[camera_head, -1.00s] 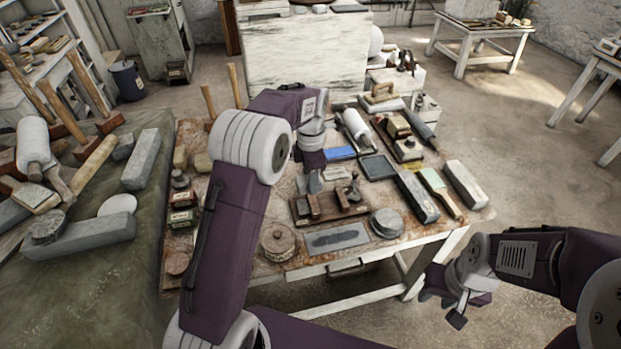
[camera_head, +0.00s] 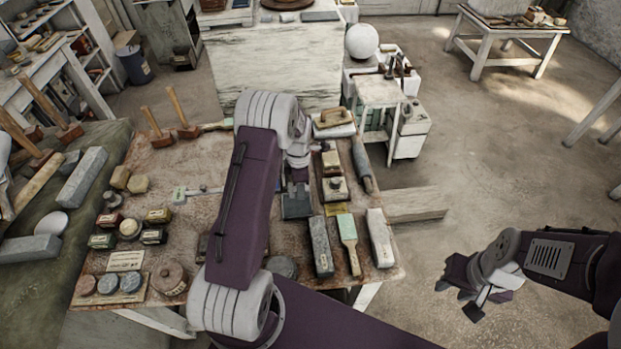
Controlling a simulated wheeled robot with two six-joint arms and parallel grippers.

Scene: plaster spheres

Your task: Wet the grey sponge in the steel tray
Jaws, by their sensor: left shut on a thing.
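My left gripper (camera_head: 297,176) is over the brown worktable (camera_head: 205,175), just at the far edge of a dark grey, square, shallow tray (camera_head: 297,207), which looks like the steel tray. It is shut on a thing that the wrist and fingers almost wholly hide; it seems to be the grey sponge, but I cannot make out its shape. I cannot tell whether it touches the tray. My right gripper (camera_head: 464,299) hangs over the floor, right of the table, with its fingers apart and nothing between them.
Grey blocks (camera_head: 321,246) and a green-and-wood brush (camera_head: 348,243) lie right of the tray. A rolling pin (camera_head: 361,165) and a wooden float (camera_head: 334,117) lie beyond. Small tins, a round lidded pot (camera_head: 170,278) and mallets stand on the left. My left arm hides the table's middle.

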